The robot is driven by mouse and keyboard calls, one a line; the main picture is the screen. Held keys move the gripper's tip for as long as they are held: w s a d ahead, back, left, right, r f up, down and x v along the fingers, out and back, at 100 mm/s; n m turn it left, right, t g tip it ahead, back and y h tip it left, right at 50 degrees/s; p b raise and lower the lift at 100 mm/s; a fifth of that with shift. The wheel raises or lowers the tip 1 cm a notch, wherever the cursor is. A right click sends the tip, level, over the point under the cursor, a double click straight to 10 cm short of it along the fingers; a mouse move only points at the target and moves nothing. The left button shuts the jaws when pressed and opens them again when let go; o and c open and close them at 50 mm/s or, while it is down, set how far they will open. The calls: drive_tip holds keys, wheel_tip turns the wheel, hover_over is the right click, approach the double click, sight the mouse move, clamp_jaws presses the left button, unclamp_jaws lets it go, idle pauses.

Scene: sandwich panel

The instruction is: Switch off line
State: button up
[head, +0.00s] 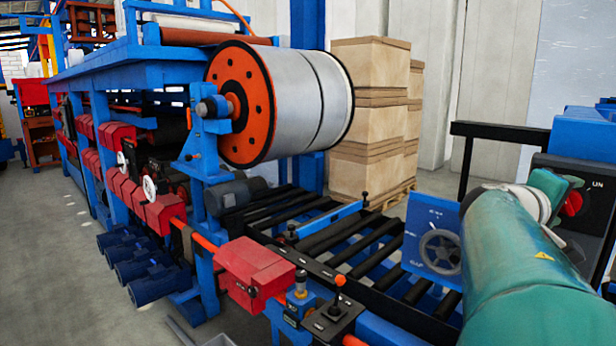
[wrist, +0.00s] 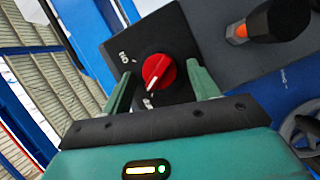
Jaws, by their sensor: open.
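A red rotary knob (head: 572,203) sits on a dark switch box (head: 598,182) at the right of the head view. In the wrist view the knob (wrist: 158,71) is near the middle, on the box's black face (wrist: 165,35). Its white mark points down and left, toward a small blurred label; another label lies to its upper left. My gripper (wrist: 160,75) is open, with one green finger on either side of the knob. Whether the fingers touch it I cannot tell. In the head view my green arm and gripper partly hide the box.
A blue panel with a handwheel (head: 440,251) stands left of my arm. A black and orange control (wrist: 280,20) is close to the knob's right in the wrist view. A roller conveyor (head: 345,235), a big steel coil (head: 290,100) and stacked boxes (head: 368,95) lie further left.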

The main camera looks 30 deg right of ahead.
drive_tip(key=shift+a, duration=0.1)
drive_tip(key=c, duration=1)
drive_tip(key=shift+o, duration=0.2)
drive_tip(key=shift+f+n+g+h, duration=0.15)
drive_tip(key=shift+n+h, duration=0.15)
drive_tip(key=shift+n, duration=0.35)
drive_tip(key=shift+n+g+h, duration=0.15)
drive_tip(key=shift+n+h, duration=0.15)
drive_tip(key=shift+n, duration=0.35)
drive_tip(key=o, duration=1)
drive_tip(key=shift+c, duration=0.2)
drive_tip(key=shift+w+a, duration=0.1)
drive_tip(key=shift+w, duration=0.05)
